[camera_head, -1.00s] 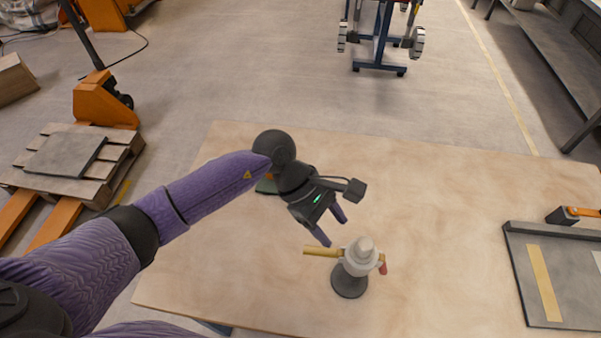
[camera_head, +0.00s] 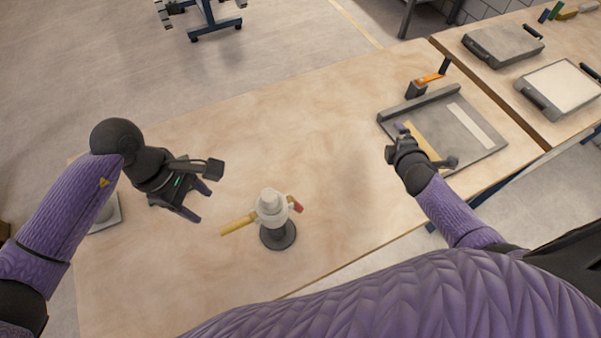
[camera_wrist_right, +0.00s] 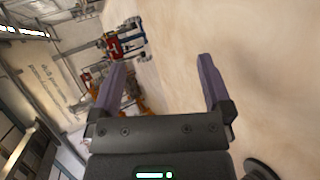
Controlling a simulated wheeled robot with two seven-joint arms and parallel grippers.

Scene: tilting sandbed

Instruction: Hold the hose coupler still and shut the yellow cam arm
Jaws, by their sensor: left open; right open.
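The hose coupler (camera_head: 271,207) stands upright on a round dark base (camera_head: 278,237) on the wooden table. Its yellow cam arm (camera_head: 238,224) sticks out to the left in the head view. A red arm (camera_head: 296,205) is on its right side. My left gripper (camera_head: 203,203) is open and empty, up and left of the yellow arm's tip, apart from it. My right gripper (camera_head: 394,142) is well to the right of the coupler, near a grey tray. In the right wrist view its two fingers (camera_wrist_right: 162,65) are spread with nothing between them.
The grey tray (camera_head: 480,155) with yellow and pale strips lies at the table's right. An orange-handled tool (camera_head: 430,78) is behind it. A second table (camera_head: 560,60) at the right holds flat panels. The tabletop between coupler and tray is clear. A blue-framed cart (camera_head: 205,22) stands beyond.

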